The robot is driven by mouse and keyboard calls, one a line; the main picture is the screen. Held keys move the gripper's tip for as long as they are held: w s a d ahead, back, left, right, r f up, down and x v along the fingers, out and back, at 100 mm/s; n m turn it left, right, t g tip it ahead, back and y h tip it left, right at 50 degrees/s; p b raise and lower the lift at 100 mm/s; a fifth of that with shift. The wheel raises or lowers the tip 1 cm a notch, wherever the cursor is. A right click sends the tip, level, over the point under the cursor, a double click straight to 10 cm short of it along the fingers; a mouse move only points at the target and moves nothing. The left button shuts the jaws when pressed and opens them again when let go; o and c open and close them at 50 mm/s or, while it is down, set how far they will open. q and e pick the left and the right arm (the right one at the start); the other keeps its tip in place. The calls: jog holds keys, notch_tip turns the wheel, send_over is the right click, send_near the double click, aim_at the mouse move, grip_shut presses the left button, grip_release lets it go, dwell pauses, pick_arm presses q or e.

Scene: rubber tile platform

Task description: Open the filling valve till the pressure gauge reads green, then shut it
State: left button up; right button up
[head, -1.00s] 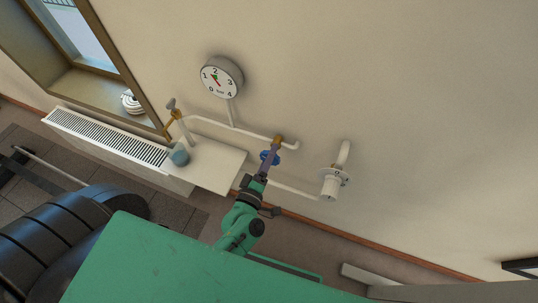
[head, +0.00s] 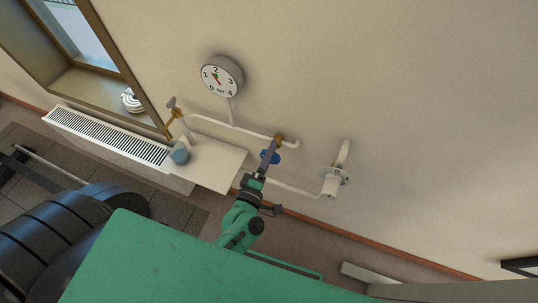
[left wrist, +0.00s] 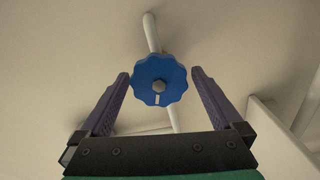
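The blue scalloped handwheel (head: 276,157) sits on the pipe along the wall, below a brass fitting (head: 279,139). In the left wrist view the wheel (left wrist: 160,80) faces me, with a pale mark at its lower rim. My left gripper (head: 268,156) is at the wheel. In the left wrist view its purple fingers (left wrist: 157,88) stand open on either side of the wheel, with a gap at each side. The round pressure gauge (head: 222,76) hangs on the wall, upper left of the wheel. Its red needle points between 1 and 2, close to a small green mark.
A white shelf (head: 215,168) and a blue-grey cup (head: 180,155) are left of the wheel. A brass tap (head: 174,116) is on the pipe's left end. A white flanged pipe fitting (head: 333,181) is right of the wheel. A radiator (head: 105,137) stands under the window.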

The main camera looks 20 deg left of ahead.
pick_arm(q)
jog(key=s+b, duration=0.1)
jog(key=s, duration=1.3)
jog(key=shift+s+a+b, duration=0.3)
jog(key=shift+a+b, duration=0.05)
jog(key=shift+a, duration=0.1)
jog(key=s+a+f+m+g+h+p, duration=0.15)
jog(key=f+m+g, duration=0.35)
jog(key=f, duration=0.8)
jog(key=s+a+f+m+g+h, duration=0.15)
jog(key=f+m+g, duration=0.25)
jog(key=f+m, duration=0.6)
jog(key=s+a+f+m+g+y, duration=0.3)
jog(key=s+a+f+g, duration=0.5)
jog(key=s+f, duration=0.5)
jog(key=shift+s+a+f+y, duration=0.3)
jog(key=shift+a+y, duration=0.3)
jog(key=shift+a, duration=0.35)
